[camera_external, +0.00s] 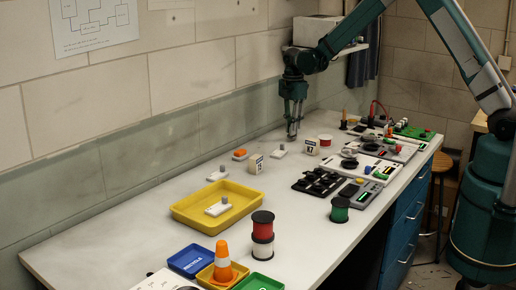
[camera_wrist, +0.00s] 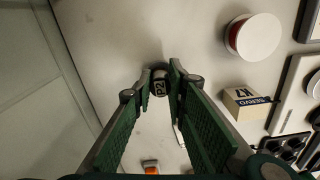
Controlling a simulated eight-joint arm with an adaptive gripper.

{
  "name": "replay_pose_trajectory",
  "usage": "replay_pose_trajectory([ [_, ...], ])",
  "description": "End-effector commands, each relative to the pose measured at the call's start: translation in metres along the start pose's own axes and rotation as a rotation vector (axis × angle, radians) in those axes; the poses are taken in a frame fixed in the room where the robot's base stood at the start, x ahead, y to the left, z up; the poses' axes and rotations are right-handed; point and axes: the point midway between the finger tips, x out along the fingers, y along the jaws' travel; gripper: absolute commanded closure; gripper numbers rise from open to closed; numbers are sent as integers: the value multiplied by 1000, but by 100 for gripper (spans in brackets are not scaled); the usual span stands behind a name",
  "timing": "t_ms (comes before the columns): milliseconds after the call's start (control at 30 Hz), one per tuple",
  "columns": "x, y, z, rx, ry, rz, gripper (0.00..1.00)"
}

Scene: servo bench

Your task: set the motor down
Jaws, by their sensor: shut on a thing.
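My gripper (camera_external: 294,112) points down over the far part of the bench, near the wall. It is shut on the motor, a small grey cylinder (camera_external: 292,129) at its fingertips. In the wrist view the motor (camera_wrist: 158,84) shows end-on between the fingertips, with a dark label. Most of its body is hidden by viewing angle. It appears just above or at the bench top (camera_external: 130,215); I cannot tell whether it touches. Similar small grey pieces on pale bases stand nearby (camera_external: 280,151), further left (camera_external: 218,174), and in the yellow tray (camera_external: 217,209).
A red-and-white spool (camera_external: 325,140) and a servo box (camera_external: 311,146) stand right of my gripper. Bench toward the wall is clear.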

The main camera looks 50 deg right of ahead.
Motion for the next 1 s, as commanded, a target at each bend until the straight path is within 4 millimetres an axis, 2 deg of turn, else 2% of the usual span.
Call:
replay_pose_trajectory([
  [133,12,0,0,0,0,0,98],
  [600,17,0,0,0,0,0,98],
  [633,18,0,0,0,0,0,84],
  [733,17,0,0,0,0,0,70],
  [1000,16,0,0,0,0,0,70],
])
